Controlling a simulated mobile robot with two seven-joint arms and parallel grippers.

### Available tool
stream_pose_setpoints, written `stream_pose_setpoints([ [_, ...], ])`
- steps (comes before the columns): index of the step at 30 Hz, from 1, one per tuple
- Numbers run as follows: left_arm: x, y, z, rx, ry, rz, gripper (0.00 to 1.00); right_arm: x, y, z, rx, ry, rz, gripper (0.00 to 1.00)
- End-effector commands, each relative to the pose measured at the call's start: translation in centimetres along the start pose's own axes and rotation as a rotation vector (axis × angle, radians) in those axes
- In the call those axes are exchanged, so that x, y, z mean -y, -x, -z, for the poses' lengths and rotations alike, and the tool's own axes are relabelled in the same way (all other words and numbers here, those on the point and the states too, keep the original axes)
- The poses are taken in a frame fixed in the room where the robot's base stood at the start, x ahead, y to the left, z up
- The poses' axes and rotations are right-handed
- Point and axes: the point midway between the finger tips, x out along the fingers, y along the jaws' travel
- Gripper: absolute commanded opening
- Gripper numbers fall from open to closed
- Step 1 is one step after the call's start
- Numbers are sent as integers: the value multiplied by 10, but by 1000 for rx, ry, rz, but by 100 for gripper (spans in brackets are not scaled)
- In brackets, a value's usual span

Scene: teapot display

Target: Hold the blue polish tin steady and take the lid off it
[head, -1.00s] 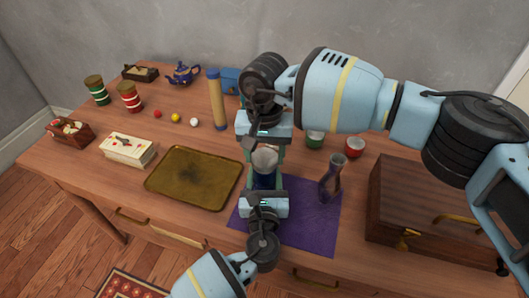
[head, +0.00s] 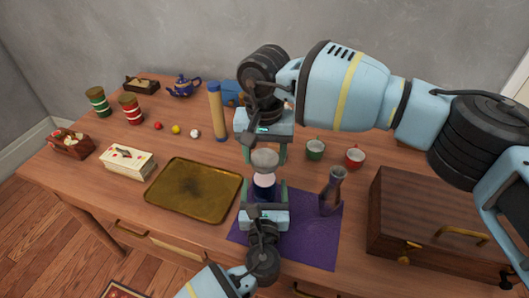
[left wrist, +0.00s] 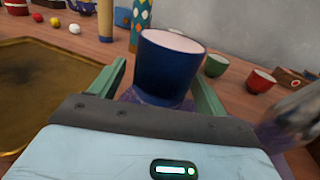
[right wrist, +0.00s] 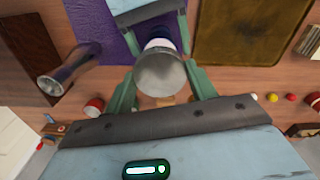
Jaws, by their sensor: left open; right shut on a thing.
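The blue polish tin (head: 264,190) stands upright over the purple mat, its pale open top showing; it fills the middle of the left wrist view (left wrist: 168,68). My left gripper (head: 264,191) is open, with a finger on either side of the tin. The grey lid (head: 265,160) is off the tin and above it, held by my right gripper (head: 265,152), which is shut on it. In the right wrist view the lid (right wrist: 160,72) sits between the fingers and hides part of the tin (right wrist: 160,43).
A purple mat (head: 310,240) lies below, with a glass vase-like vessel (head: 332,190) on its right. A brass tray (head: 194,188) lies left and a wooden case (head: 430,215) right. Green (head: 315,149) and red (head: 355,157) cups stand behind, and a tall yellow-and-blue tube (head: 217,112) back left.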

Motion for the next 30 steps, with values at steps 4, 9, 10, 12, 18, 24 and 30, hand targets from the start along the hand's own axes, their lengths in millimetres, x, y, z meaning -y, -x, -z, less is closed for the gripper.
stream_pose_setpoints([
  [4,0,4,0,0,0,0,76,0,0,0,0,0,0,29],
  [9,0,25,0,-1,2,2,76,0,4,0,-3,0,0,29],
  [10,0,30,1,-3,1,2,76,0,4,0,-4,0,0,29],
  [12,0,44,1,-3,1,1,76,0,6,0,-5,0,1,29],
  [18,0,84,1,-3,1,1,76,0,6,0,-6,0,1,29],
  [24,0,110,0,-1,1,1,76,0,6,0,-5,0,0,29],
  [30,0,120,0,0,0,0,76,0,6,0,-5,0,0,29],
])
